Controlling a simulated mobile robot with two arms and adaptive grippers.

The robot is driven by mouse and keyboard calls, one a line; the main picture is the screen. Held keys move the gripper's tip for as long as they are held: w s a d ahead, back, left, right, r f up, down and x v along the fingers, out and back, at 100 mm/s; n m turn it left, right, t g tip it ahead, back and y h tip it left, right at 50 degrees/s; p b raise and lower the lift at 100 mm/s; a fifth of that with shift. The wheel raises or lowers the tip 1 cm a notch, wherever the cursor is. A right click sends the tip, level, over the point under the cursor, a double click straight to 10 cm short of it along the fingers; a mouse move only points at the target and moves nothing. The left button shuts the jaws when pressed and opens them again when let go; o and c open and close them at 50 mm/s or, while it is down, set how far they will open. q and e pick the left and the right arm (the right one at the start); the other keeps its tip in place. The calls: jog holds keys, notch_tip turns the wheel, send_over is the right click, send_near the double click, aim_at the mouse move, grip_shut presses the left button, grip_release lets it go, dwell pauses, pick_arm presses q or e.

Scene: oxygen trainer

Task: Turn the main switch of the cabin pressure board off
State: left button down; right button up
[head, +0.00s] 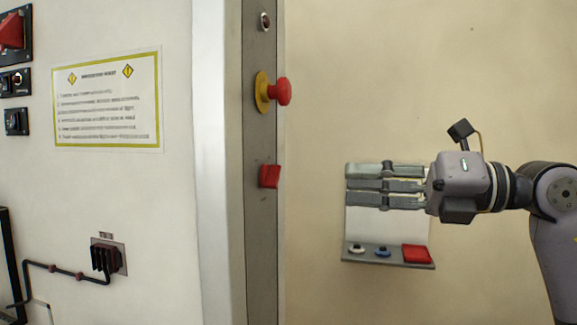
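No board here carries a label I can read as cabin pressure, so I cannot tell which switch is its main switch. A large red switch (11,33) on a black plate is cut by the upper left edge. A small board (389,256) on the right wall has a white knob (357,248), a blue knob (382,252) and a red square button (416,253). My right gripper (348,185) is in front of this board's upper part and hides some of it. Its fingers point left, straight and uncurled, with nothing between them. My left gripper is not in view.
A grey upright post carries a red mushroom button (283,91) on a yellow base and a red switch (270,176). A notice (107,99) hangs on the white cabinet, above a dark connector (105,259) with a cable. Open space lies between post and gripper.

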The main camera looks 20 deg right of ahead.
aim_at(279, 177)
jog(key=p+x, duration=0.3)
jog(key=x, duration=0.8)
jog(key=shift+d, duration=0.1)
jog(key=shift+c, duration=0.5)
grip_shut()
